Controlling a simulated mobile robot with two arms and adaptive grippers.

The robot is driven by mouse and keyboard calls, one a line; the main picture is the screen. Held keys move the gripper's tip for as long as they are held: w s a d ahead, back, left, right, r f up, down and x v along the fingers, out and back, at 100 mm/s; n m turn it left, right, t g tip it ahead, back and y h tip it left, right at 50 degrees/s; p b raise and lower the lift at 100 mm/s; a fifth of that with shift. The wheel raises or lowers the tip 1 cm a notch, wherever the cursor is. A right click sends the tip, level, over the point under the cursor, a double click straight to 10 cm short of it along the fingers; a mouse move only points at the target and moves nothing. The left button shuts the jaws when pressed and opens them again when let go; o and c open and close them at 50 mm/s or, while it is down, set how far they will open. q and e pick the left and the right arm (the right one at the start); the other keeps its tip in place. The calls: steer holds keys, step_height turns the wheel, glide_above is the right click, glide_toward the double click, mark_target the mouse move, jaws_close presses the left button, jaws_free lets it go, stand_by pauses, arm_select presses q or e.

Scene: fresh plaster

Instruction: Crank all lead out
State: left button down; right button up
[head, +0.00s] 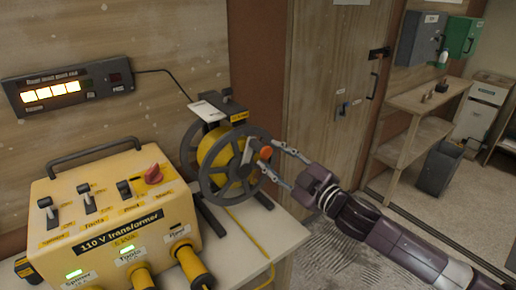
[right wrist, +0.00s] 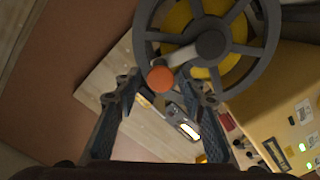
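The lead reel (head: 213,155) stands on the bench, with yellow lead (head: 262,238) wound on its drum and a length running down over the bench top. Its dark spoked wheel (head: 196,180) carries a crank with an orange knob (head: 266,152). My right gripper (head: 276,156) reaches in from the right, its fingers spread on either side near the knob. In the right wrist view the orange knob (right wrist: 160,79) lies between and just beyond the open fingertips (right wrist: 168,88); no contact is clear. My left gripper is not in view.
A yellow 110 V transformer (head: 120,232) with switches and plugs stands left of the reel. A display (head: 68,88) with several lit bars hangs on the wall above. A wooden door (head: 335,85) is behind; shelves (head: 420,110) and a bin (head: 438,168) stand at right.

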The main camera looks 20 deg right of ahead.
mark_target(258, 147)
steer(key=p+x, duration=0.1)
steer(key=x, duration=0.4)
steer(key=shift+w+a+r+p, duration=0.1)
steer(key=shift+a+p, duration=0.05)
steer(key=shift+p, duration=0.15)
steer(key=shift+w+a, duration=0.2)
steer(key=shift+w, duration=0.45)
jaws_close()
